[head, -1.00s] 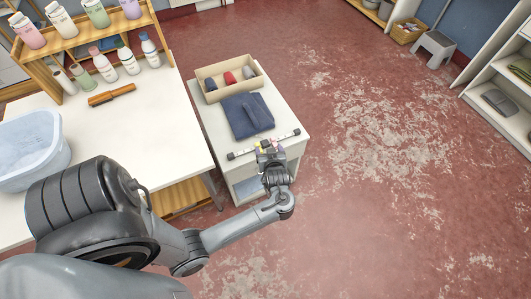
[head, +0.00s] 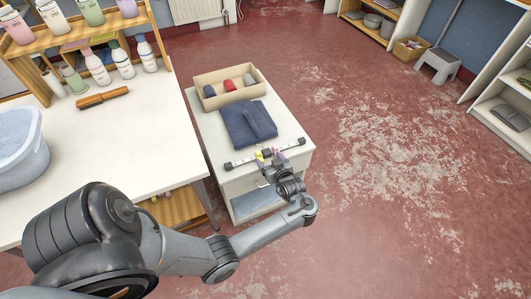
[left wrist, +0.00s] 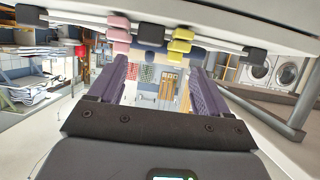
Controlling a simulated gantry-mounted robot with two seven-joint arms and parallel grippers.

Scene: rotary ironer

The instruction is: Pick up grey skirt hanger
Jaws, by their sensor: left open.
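The grey skirt hanger (head: 243,161) lies near the front edge of the small white cabinet top, a thin bar with dark end clips. In the left wrist view the hanger bar (left wrist: 212,43) runs across the top, just beyond my fingertips. My left gripper (head: 269,159) is at the middle of the hanger, by small yellow and pink pieces. Its purple fingers (left wrist: 157,66) stand apart in the left wrist view, with nothing clearly held between them. Whether they touch the bar, I cannot tell. My right gripper is not in view.
Behind the hanger lie a folded blue cloth (head: 248,124) and a wooden box (head: 208,102) with rolled items. A white table (head: 150,135) with a blue basin (head: 20,160) and a bottle shelf (head: 75,41) stands left. Red floor (head: 380,200) is open to the right.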

